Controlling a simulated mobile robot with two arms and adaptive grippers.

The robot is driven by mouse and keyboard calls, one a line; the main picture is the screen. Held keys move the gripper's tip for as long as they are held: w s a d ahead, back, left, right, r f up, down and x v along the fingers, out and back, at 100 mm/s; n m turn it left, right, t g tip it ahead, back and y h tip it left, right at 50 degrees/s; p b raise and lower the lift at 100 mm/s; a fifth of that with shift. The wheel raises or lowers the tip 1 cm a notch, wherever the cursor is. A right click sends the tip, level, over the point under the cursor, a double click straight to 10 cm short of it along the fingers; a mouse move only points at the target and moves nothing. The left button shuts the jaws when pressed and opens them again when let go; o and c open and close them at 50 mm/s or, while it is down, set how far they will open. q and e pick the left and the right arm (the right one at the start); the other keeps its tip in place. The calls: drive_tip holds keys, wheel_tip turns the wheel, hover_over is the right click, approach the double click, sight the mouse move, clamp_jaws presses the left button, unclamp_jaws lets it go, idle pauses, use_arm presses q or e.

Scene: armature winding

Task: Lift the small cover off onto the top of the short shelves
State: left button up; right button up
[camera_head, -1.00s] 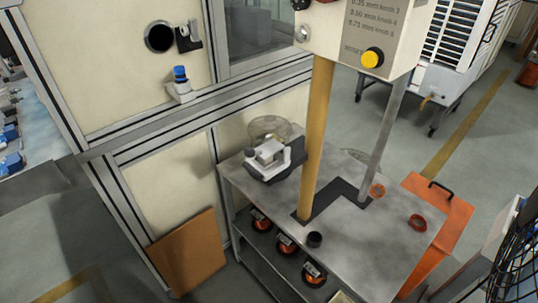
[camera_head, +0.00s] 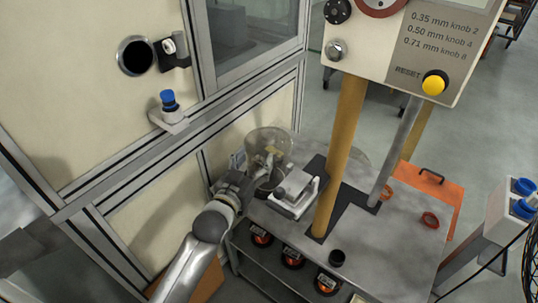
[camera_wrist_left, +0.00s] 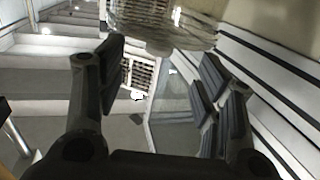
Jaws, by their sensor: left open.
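A clear, rounded cover (camera_head: 268,143) shows at the back left of the short shelves' top (camera_head: 385,245), close to the cabinet wall. My left gripper (camera_head: 264,172) is just in front of and below it, partly overlapping it in the picture. Contact cannot be told. In the left wrist view, the fingers of my left gripper (camera_wrist_left: 160,72) are apart with nothing between them. A clear, ribbed round thing, seemingly the cover (camera_wrist_left: 165,22), fills the top middle beyond the fingertips. My right gripper is in neither view.
A pale device (camera_head: 294,190) stands right beside my left gripper. A yellow post (camera_head: 345,150) and a grey post (camera_head: 397,150) rise from the top under a control box (camera_head: 410,45). Several spools (camera_head: 292,257) sit below.

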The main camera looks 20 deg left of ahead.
sight(266, 137)
use_arm(q)
drive_tip(key=shift+t, duration=0.3)
drive_tip(key=w, duration=0.3)
drive_tip(key=w+r, duration=0.1)
drive_tip(key=w, duration=0.2)
drive_tip(key=shift+d+r+p, duration=0.2)
drive_tip(key=shift+p, duration=0.1)
drive_tip(key=shift+w, duration=0.5)
drive_tip(key=w, duration=0.4)
drive_tip(key=shift+w+d, duration=0.2)
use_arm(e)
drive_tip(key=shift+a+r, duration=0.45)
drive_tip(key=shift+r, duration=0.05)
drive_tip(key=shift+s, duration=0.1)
use_arm(q)
drive_tip(key=c, duration=1.3)
clamp_jaws()
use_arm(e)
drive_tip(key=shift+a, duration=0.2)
